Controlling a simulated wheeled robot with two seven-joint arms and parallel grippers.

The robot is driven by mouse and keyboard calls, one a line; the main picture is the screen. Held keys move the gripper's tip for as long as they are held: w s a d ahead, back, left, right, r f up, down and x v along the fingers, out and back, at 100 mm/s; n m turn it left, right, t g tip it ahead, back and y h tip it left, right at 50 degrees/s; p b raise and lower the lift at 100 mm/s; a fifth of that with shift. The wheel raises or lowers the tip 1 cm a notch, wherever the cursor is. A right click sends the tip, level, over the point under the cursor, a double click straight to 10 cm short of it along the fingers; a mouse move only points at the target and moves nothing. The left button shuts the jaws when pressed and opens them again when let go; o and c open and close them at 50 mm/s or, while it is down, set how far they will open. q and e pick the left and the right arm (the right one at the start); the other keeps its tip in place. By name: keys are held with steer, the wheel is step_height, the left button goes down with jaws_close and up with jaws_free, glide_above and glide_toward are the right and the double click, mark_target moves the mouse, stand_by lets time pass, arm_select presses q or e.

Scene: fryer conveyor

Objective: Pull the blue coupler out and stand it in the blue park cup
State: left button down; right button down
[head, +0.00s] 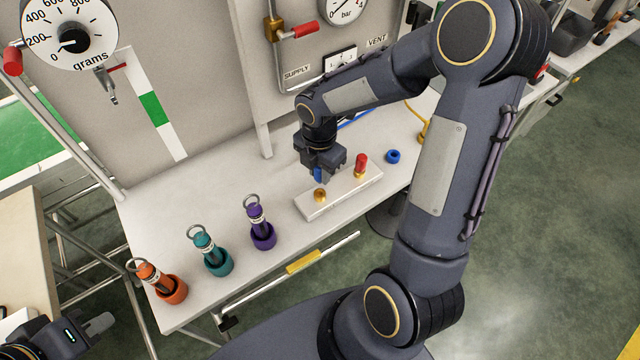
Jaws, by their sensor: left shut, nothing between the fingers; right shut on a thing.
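My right gripper (321,170) is shut on the blue coupler (318,174), above the white block (340,193). Only a small blue part of the coupler shows between the fingers. A brass fitting (320,195) stands on the block just below it; I cannot tell whether the two touch. The blue park cup (393,157) is a small blue ring on the bench to the right of the block, and looks empty. My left gripper (98,325) is shut and empty at the lower left, away from the bench.
A red coupler (361,163) stands on the block's right part. A blue hose (357,118) and yellow hose (420,120) lie behind. The panel rises behind the bench.

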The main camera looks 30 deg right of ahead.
steer(key=shift+r+p, duration=1.4)
steer(key=shift+r, duration=0.2)
